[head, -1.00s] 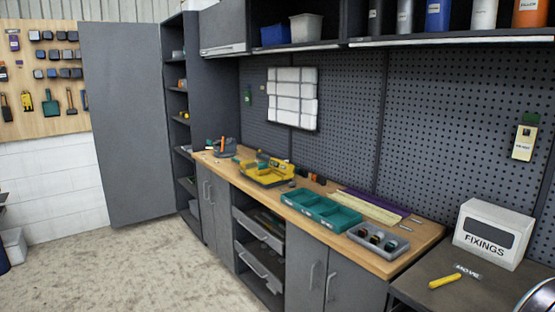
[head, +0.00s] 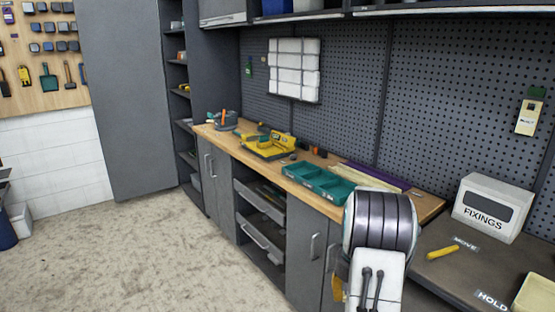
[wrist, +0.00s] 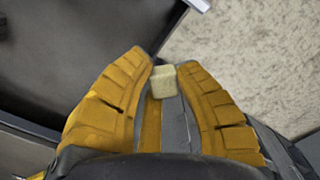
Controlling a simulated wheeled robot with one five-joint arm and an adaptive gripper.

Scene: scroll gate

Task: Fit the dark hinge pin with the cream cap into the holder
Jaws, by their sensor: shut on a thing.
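In the wrist view my gripper (wrist: 165,68) has its two yellow fingers shut on a small block-shaped cream cap (wrist: 163,82), taken as the hinge pin's cap. The pin's dark shaft cannot be made out. In the head view my arm stands in front of the bench's right part, and only a bit of a yellow finger (head: 338,290) shows at its lower left. A yellow fixture (head: 268,146) sits on the wooden bench, well left of and beyond my arm. I cannot tell whether it is the holder.
A teal divided tray (head: 318,182) lies on the wooden bench (head: 228,140) near my arm. Partly open drawers (head: 262,245) stick out below. A FIXINGS box (head: 495,207) and a yellow marker (head: 442,252) are on the dark surface at right. The floor at left is clear.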

